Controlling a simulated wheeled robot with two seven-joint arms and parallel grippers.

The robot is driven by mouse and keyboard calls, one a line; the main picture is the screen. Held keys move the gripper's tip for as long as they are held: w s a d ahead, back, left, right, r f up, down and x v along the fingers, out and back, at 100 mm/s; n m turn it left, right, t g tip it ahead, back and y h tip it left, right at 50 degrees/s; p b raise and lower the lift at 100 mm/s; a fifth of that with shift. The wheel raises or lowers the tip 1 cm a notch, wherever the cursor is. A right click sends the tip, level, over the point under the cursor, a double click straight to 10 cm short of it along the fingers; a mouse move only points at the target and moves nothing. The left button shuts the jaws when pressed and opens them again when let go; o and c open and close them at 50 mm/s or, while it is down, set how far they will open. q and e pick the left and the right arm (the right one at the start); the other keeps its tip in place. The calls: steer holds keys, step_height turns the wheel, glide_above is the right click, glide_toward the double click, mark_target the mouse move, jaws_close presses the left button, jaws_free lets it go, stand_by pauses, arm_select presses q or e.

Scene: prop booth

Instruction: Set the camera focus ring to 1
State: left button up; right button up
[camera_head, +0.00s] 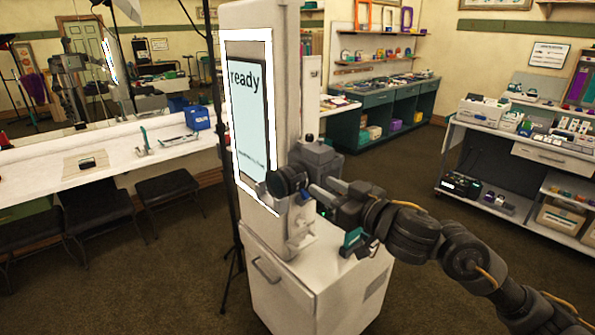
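The camera (318,157) is a grey and black body mounted on the front of the white booth kiosk. Its dark round lens with the focus ring (285,181) faces left, toward the lit screen. The ring's markings are too small to read. My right gripper (318,193) reaches in from the right, just below the camera body and close to the right side of the lens. I cannot tell whether it touches the ring, and its fingers are partly lost against the dark parts. My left gripper is not in view.
The kiosk screen (248,115) reads "ready". A white cabinet (285,285) stands below, with a teal-handled item (352,240) on top beside my arm. A long white counter (120,158) with stools is at left. Shelving (520,150) stands at right. The carpet between is open.

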mark_target(303, 174)
steer(key=p+x, duration=0.2)
steer(key=x, duration=0.8)
steer(key=shift+w+a, duration=0.1)
steer(key=shift+w, duration=0.05)
jaws_close()
